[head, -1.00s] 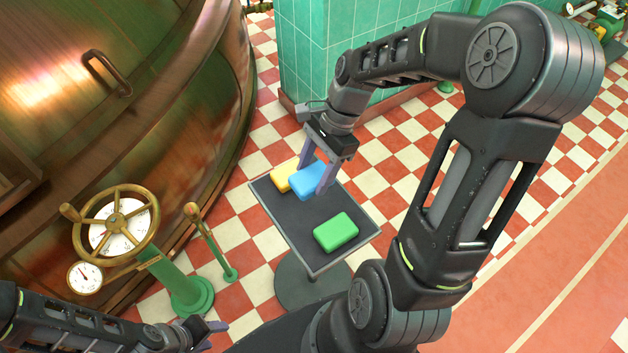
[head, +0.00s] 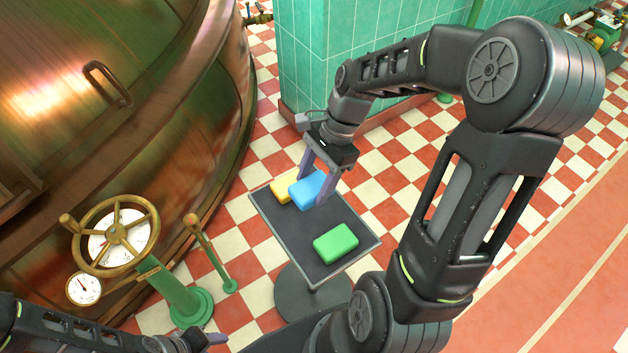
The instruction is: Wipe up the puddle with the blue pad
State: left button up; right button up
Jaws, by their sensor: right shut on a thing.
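The blue pad (head: 307,188) is a small rounded block at the far part of a dark-topped stand (head: 271,220). My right gripper (head: 311,187) reaches down from above and is shut on the blue pad, one finger on each side. I cannot tell whether the pad still touches the stand top. My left gripper (head: 212,339) is at the bottom edge, partly cut off, away from the pads; its jaw opening is unclear. I see no puddle in this view.
A yellow pad (head: 284,188) lies close beside the blue one, partly hidden. A green pad (head: 336,243) lies at the stand's near end. A copper kettle (head: 190,110), a brass handwheel (head: 119,236) and a thin green-based post (head: 212,255) stand left. A green tiled pillar (head: 305,60) is behind.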

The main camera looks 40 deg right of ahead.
jog(key=w+a+r+n, duration=0.1)
jog(key=w, duration=0.1)
jog(key=w+a+r+n+g, duration=0.1)
jog(key=w+a+n, duration=0.1)
jog(key=w+a+r+n, duration=0.1)
jog(key=w, duration=0.2)
jog(key=shift+w+a+r+n+g, duration=0.1)
jog(key=shift+a+r+n+g, duration=0.2)
jog(key=shift+a+r+n, duration=0.1)
jog(key=shift+c, duration=0.5)
jog(key=w+a+r+n+g+h, duration=0.1)
jog(key=w+a+r+n, duration=0.1)
jog(key=w+a+n, duration=0.1)
jog(key=shift+w+a+r, duration=0.2)
jog(key=shift+a+r, duration=0.2)
jog(key=shift+a, duration=0.3)
